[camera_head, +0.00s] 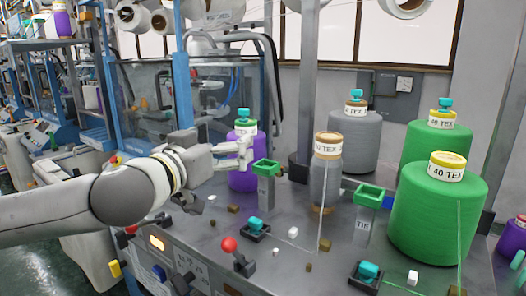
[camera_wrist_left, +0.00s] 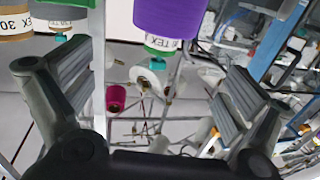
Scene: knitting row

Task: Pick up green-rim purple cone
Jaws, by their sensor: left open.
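The green-rim purple cone (camera_head: 244,180) stands upright on the grey machine deck, with a white label and green band near its top and a teal piece above. My left gripper (camera_head: 243,151) is at the cone's upper part in the head view, hiding part of it. In the left wrist view the picture looks upside down; the purple cone (camera_wrist_left: 167,18) hangs in from the top edge, between and beyond the spread fingers of my open, empty left gripper (camera_wrist_left: 155,95). I cannot tell whether a finger touches it. My right gripper is not in view.
Large green cones (camera_head: 437,212), a brown-topped grey cone (camera_head: 327,180) and a bigger grey cone (camera_head: 354,142) stand to the right. Green-topped posts (camera_head: 266,185) (camera_head: 363,213) stand nearby. Small blocks and a red-knobbed lever (camera_head: 229,244) are on the deck's front.

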